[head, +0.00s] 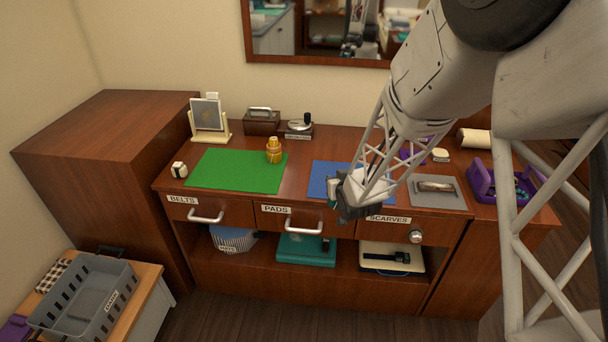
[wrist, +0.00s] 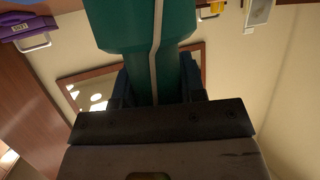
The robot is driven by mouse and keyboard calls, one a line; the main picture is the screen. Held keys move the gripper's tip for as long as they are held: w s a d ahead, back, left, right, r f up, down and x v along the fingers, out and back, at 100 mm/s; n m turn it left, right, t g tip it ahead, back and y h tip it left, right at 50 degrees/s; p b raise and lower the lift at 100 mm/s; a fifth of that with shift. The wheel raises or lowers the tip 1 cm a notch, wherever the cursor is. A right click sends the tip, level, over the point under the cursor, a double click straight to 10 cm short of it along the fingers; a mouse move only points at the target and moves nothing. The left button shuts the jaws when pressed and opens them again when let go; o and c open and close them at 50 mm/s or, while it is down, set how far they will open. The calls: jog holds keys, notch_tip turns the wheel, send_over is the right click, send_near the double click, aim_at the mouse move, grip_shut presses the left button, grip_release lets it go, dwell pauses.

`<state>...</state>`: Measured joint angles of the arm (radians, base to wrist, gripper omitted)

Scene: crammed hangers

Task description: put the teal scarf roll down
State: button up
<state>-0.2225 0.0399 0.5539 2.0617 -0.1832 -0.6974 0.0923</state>
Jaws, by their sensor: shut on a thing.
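The teal scarf roll (wrist: 115,28) fills the top middle of the wrist view, with a pale stripe along it. My gripper (wrist: 157,78) is shut on it, with a dark finger on each side. In the head view my gripper (head: 347,202) is over the front edge of the dresser top, by the blue mat (head: 322,178). Only a small bit of the roll (head: 332,201) shows there; the rest is hidden by the gripper. I cannot tell how high it is above the top.
A green mat (head: 225,172) with a yellow-orange object (head: 274,150) lies left. A grey mat (head: 426,200) with a framed item and an open purple box (head: 481,182) are right. The BELTS, PADS and SCARVES (head: 398,230) drawers look shut. A grey basket (head: 65,296) stands lower left.

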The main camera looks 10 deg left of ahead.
jog(key=shift+a, duration=0.1)
jog(key=shift+w+a, duration=0.2)
jog(key=shift+a, duration=0.4)
jog(key=w+a, duration=0.1)
jog(key=a, duration=1.6)
jog(key=shift+a+r, duration=0.2)
jog(key=shift+a, duration=0.1)
jog(key=shift+w, duration=0.15)
jog(key=w+a, duration=0.3)
jog(key=w, duration=0.3)
jog(key=w+a+f, duration=0.1)
jog(key=w+a, duration=0.2)
jog(key=w, duration=0.4)
jog(key=shift+w+a+f, duration=0.15)
jog(key=shift+a+f, duration=0.05)
jog(key=shift+a, duration=0.15)
jog(key=shift+w+a+f, duration=0.1)
jog(key=shift+w+f, duration=0.1)
jog(key=shift+f, duration=0.7)
jog(key=shift+w+a+f, duration=0.1)
jog(key=shift+w+f, duration=0.1)
jog(key=shift+f, duration=0.7)
